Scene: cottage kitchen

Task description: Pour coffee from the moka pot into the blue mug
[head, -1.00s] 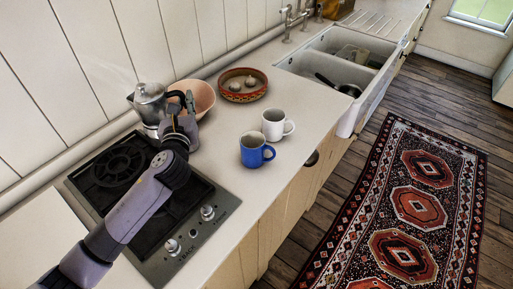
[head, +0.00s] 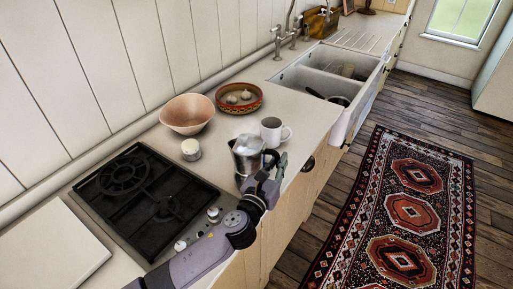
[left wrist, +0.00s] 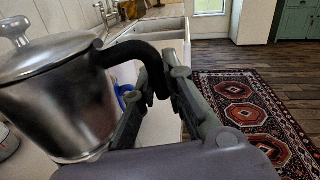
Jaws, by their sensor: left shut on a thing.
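The silver moka pot (head: 247,158) is held over the front part of the counter, to the right of the stove, and looks about upright. My left gripper (head: 268,178) is shut on its black handle, which shows in the left wrist view (left wrist: 140,52). The pot's lid and knob show at the left of that view. The blue mug (left wrist: 124,96) shows only as a small blue patch behind the handle in the left wrist view; in the head view the pot and gripper hide it. My right gripper is not in view.
A white mug (head: 271,131) stands just behind the pot. A small pale jar (head: 191,149), a pink bowl (head: 187,114) and a patterned bowl (head: 239,98) with garlic are farther back. The gas stove (head: 145,200) is at the left, the sink (head: 330,72) beyond.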

